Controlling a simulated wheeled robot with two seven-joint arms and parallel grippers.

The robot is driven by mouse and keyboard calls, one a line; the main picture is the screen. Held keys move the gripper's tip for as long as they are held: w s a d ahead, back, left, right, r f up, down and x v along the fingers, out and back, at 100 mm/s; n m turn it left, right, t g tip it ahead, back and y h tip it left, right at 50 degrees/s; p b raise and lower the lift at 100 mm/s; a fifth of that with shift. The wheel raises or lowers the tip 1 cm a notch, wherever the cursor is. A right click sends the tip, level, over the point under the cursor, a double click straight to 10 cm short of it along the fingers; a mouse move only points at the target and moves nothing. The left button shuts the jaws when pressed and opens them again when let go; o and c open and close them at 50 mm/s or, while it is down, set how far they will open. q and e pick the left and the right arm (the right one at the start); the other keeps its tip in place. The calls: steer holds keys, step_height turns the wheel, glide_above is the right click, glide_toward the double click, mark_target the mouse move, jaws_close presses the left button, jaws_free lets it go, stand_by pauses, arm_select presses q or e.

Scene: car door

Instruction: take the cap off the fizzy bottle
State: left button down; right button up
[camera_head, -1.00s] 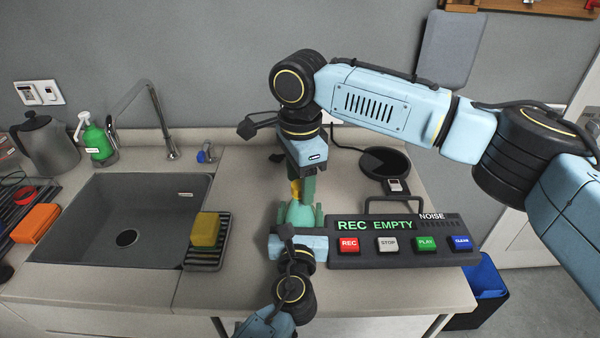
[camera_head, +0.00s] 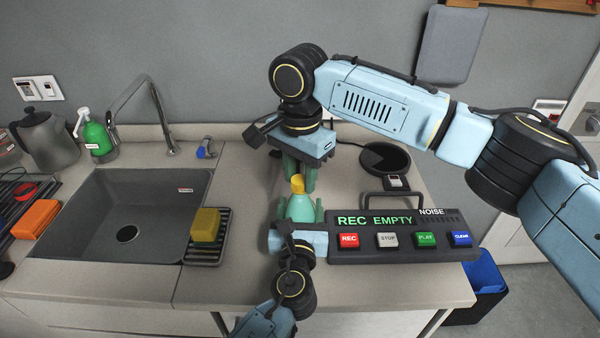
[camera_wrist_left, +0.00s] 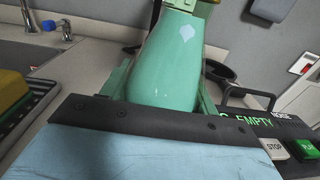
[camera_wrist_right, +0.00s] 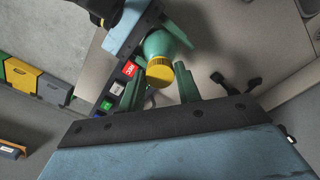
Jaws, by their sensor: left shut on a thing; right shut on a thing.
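The fizzy bottle (camera_head: 300,208) is green, with a yellow cap (camera_head: 298,185) on top. It stands upright at the counter's middle. My left gripper (camera_head: 301,211) is shut on the bottle's body from the front, and its fingers flank the bottle in the left wrist view (camera_wrist_left: 165,75). My right gripper (camera_head: 301,180) reaches down from above and is shut on the cap, with its green fingers on either side. The right wrist view shows the cap (camera_wrist_right: 160,72) from above, still on the bottle's neck. I cannot tell whether it is loosened.
A recorder panel (camera_head: 400,222) with coloured buttons, reading REC EMPTY, is right of the bottle. A yellow sponge (camera_head: 206,225) on a rack (camera_head: 222,242), a sink (camera_head: 95,225) and a tap (camera_head: 168,130) are left. A black round pad (camera_head: 385,158) lies behind the panel.

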steer(key=n, duration=0.5)
steer(key=shift+n, duration=0.3)
steer(key=n, duration=0.8)
steer(key=shift+n, duration=0.4)
steer(key=n, duration=1)
steer(key=shift+n, duration=0.4)
steer(key=n, duration=0.3)
steer(key=shift+n, duration=0.4)
steer(key=n, duration=0.5)
steer(key=shift+r, duration=0.1)
steer(key=n, duration=0.4)
